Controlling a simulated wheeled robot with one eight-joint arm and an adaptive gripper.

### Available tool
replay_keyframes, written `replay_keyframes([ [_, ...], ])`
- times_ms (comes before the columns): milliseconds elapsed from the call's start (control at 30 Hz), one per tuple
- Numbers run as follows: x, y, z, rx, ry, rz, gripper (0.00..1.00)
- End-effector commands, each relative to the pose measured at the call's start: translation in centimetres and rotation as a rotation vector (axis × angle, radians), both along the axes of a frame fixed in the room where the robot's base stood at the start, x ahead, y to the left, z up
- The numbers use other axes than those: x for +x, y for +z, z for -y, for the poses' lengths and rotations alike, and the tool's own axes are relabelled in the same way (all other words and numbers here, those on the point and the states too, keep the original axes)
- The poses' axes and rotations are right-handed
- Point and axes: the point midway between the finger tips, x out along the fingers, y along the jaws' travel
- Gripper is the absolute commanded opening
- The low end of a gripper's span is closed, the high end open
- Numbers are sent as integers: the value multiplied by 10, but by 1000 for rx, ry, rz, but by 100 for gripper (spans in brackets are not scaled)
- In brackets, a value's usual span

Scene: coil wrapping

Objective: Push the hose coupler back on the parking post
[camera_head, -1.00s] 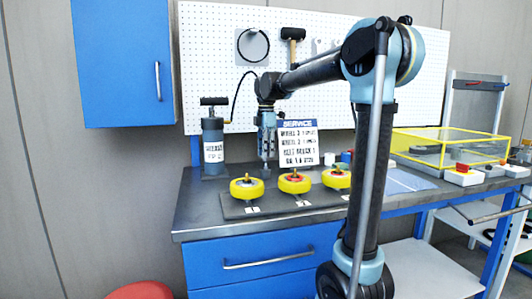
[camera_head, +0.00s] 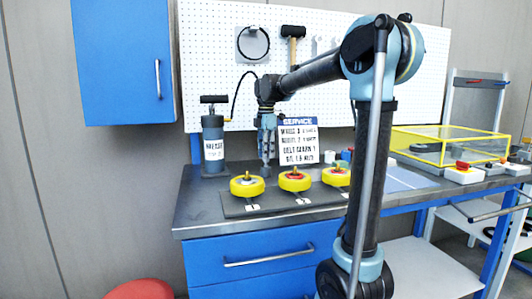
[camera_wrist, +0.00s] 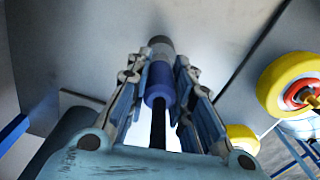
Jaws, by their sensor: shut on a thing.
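My gripper (camera_head: 267,155) points straight down over the back of the workbench, behind the yellow wheels. In the wrist view its fingers (camera_wrist: 160,70) are closed around the hose coupler (camera_wrist: 158,85), a blue sleeve with a grey end. The black hose (camera_wrist: 158,128) runs back from the coupler between the fingers; in the head view the hose (camera_head: 238,88) arcs up from the pump (camera_head: 213,145). A small grey piece (camera_head: 267,171) shows under the fingertips at bench level. I cannot tell whether it is the coupler's end or the parking post, nor how far they are seated.
Several yellow wheels (camera_head: 247,186) stand on a dark mat (camera_head: 270,207) in front of my gripper. A service sign (camera_head: 299,141) stands close to its right. The pump is to its left, and the pegboard (camera_head: 210,50) is behind. A yellow-framed clear case (camera_head: 440,145) is farther right.

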Motion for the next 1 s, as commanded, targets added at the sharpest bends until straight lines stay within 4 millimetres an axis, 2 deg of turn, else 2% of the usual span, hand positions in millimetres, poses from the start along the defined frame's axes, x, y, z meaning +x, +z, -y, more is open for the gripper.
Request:
replay_keyframes([
  [567, 0, -12, 0, 0, 0, 0, 0],
  [600, 0, -12, 0, 0, 0, 0, 28],
  [667, 0, -12, 0, 0, 0, 0, 42],
  [700, 0, -12, 0, 0, 0, 0, 45],
  [1000, 0, -11, 0, 0, 0, 0, 45],
])
